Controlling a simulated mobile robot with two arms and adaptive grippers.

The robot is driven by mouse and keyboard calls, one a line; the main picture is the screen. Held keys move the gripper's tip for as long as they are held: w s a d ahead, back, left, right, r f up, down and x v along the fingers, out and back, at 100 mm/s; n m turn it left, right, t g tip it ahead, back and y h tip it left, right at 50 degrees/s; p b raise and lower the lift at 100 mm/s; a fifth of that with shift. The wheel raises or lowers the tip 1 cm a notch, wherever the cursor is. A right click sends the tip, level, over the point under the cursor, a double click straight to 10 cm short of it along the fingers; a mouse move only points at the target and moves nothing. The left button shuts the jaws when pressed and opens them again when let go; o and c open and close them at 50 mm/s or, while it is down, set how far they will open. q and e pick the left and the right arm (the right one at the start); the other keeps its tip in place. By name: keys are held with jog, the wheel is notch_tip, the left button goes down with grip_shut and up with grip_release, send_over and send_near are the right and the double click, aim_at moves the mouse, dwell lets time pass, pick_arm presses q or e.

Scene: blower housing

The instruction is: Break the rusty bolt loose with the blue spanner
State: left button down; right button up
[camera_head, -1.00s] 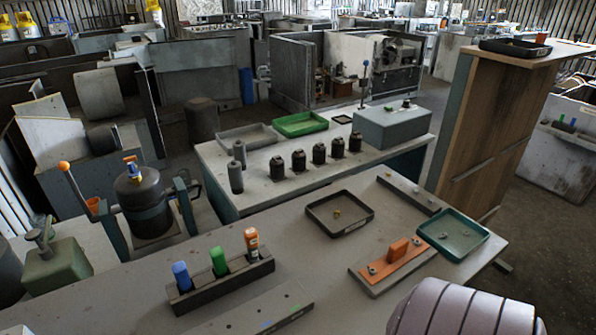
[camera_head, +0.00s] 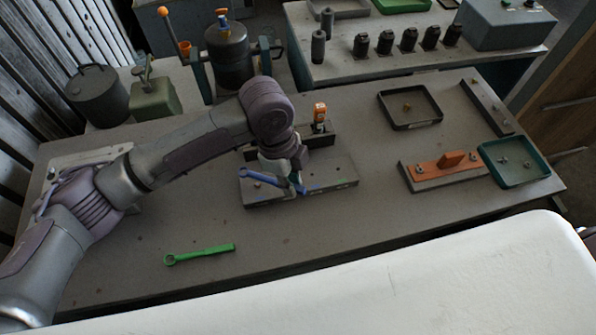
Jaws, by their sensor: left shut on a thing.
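My left gripper (camera_head: 298,184) reaches in from the left and is shut on the blue spanner (camera_head: 263,178). The spanner lies slanted low over the left part of the grey plate (camera_head: 328,176), its far end pointing left. A small bolt-like spot (camera_head: 257,185) shows just below the spanner's left part. I cannot tell whether this is the rusty bolt, or whether the spanner's jaw sits around a bolt. My gripper and wrist hide part of the plate and of the spanner. My right gripper is not in view.
A green spanner (camera_head: 200,254) lies on the bench front. Behind the plate stands a rack (camera_head: 318,138) with an orange handle (camera_head: 320,113). To the right are an orange fixture (camera_head: 446,168), a green tray (camera_head: 515,176) and a black tray (camera_head: 403,123). Bench between plate and fixture is clear.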

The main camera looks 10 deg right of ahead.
pick_arm(q)
jog(key=shift+s+d+r+m, duration=0.1)
jog(key=shift+s+d+m, duration=0.15)
jog(key=shift+d+m, duration=0.45)
jog(key=shift+a+f+b, duration=0.1)
jog(key=shift+f+b, duration=0.5)
notch_tip(320, 180, down, 3)
jog(key=b, duration=0.3)
jog(key=shift+f+b, duration=0.3)
jog(key=shift+f, duration=0.5)
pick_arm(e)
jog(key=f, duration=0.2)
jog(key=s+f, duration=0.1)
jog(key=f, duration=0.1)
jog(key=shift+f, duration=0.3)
pick_arm(q)
jog(key=shift+f, duration=0.25)
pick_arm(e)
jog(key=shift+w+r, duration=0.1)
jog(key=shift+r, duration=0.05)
